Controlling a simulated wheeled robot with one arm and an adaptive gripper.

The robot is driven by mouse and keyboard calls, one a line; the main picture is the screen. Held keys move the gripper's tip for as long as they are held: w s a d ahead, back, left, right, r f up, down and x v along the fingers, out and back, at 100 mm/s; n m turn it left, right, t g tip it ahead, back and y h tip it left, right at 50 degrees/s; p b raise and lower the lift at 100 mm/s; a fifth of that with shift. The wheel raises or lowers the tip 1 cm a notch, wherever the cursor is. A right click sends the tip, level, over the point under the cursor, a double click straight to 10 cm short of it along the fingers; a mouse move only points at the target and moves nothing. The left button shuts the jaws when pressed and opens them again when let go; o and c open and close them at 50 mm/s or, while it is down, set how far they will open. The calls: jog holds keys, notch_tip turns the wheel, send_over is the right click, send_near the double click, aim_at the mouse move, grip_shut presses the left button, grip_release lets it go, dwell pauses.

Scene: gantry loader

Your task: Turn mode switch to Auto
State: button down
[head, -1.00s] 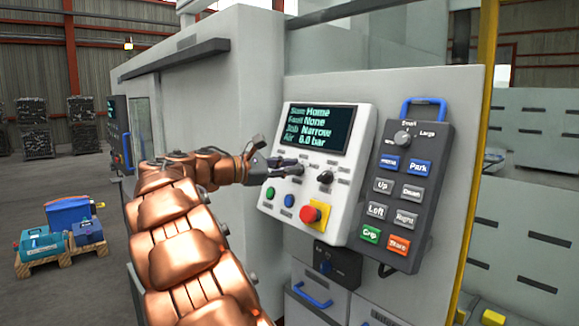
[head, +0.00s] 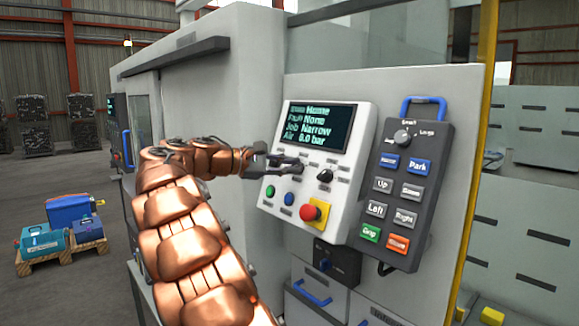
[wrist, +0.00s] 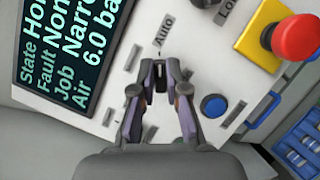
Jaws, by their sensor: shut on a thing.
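The mode switch is a small dark knob (wrist: 160,84) on the sloped white control panel (head: 273,205). In the wrist view it sits between my fingertips, and the fingers cover much of it. The label "Auto" (wrist: 165,31) is printed just beyond the fingertips. My gripper (wrist: 161,66) is shut on the knob. I cannot tell clearly where the knob points.
The display (head: 318,127) reads Home, None, Narrow, 6.0 bar. A second black knob (head: 325,175) is close on the right. A red emergency button (head: 310,212) and a blue button (head: 289,199) lie below. A grey pendant (head: 405,190) hangs at the right.

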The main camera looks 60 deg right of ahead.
jog(key=shift+f, duration=0.1)
jog(key=c, duration=1.2)
grip_release()
jog(key=v, duration=1.2)
jog(key=s+a+f+n+t+y, duration=0.1)
jog(key=s+a+f+t+y, duration=0.2)
jog(key=s+a+f, duration=0.45)
jog(key=s+a+f+t+y, duration=0.35)
jog(key=a+f, duration=0.45)
jog(key=f, duration=0.5)
jog(key=s+a+f+y, duration=0.2)
jog(key=s+a+f, duration=0.3)
jog(key=a, duration=0.2)
jog(key=s+a+f+y, duration=0.2)
jog(key=s+a+f, duration=0.3)
jog(key=a, duration=0.2)
jog(key=s+a+f+m+y, duration=0.1)
jog(key=s+a+f+y, duration=0.2)
jog(key=a, duration=0.5)
jog(key=shift+s+f+t, duration=0.25)
jog(key=shift+s+f, duration=0.65)
jog(key=shift+f, duration=0.15)
